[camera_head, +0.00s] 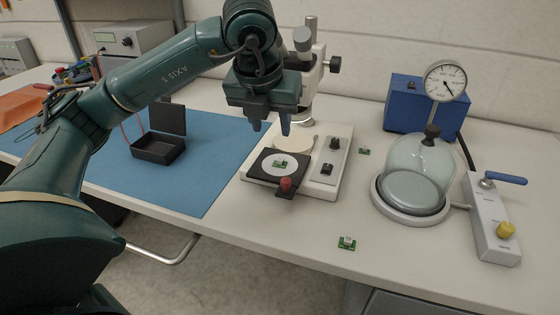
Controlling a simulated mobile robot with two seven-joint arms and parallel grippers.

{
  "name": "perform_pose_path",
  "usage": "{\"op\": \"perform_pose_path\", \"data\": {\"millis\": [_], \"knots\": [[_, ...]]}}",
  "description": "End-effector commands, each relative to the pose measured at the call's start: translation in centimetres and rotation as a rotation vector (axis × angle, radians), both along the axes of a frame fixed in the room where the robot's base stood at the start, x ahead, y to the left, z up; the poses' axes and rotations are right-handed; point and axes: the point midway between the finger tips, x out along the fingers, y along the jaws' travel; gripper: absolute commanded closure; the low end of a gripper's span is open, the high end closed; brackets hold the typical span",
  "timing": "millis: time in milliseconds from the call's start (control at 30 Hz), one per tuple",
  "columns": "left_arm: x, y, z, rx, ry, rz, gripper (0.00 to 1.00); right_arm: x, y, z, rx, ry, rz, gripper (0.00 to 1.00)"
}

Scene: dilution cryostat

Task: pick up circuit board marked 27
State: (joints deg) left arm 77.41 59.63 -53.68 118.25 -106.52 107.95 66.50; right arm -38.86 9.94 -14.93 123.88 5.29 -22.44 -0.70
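Three small green circuit boards are in view. One circuit board (347,243) lies on the white bench near its front edge. A second circuit board (364,150) lies on the bench right of the microscope base. A third circuit board (281,164) sits on the round white disc of the microscope stage. Their markings are too small to read, so I cannot tell which is 27. My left gripper (270,127) points down above the microscope stage, its two fingers apart and nothing visible between them. My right gripper is not in view.
A microscope (334,178) with a red knob stands mid-bench. A glass bell jar (417,170), a gauge (445,80), a blue pump box (407,106) and a valve block (490,225) are at right. A black open box (158,150) sits on the blue mat (205,180). The front bench is mostly clear.

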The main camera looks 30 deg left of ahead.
Motion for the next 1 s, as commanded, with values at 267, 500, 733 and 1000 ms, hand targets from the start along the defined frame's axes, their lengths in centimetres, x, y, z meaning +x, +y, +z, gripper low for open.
{"op": "perform_pose_path", "data": {"millis": [267,500,733,1000], "knots": [[1.9,0.5,-4.8,-0.002,0.006,-0.004,0.61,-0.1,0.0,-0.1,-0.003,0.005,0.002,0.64],[2.6,0.7,-6.4,-0.004,0.004,-0.005,0.61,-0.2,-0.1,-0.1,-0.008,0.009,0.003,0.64],[4.1,1.3,-9.4,-0.003,0.007,-0.006,0.61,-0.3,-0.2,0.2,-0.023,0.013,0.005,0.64],[4.6,1.4,-10.7,-0.004,0.003,-0.008,0.61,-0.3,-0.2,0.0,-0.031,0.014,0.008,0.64]]}}
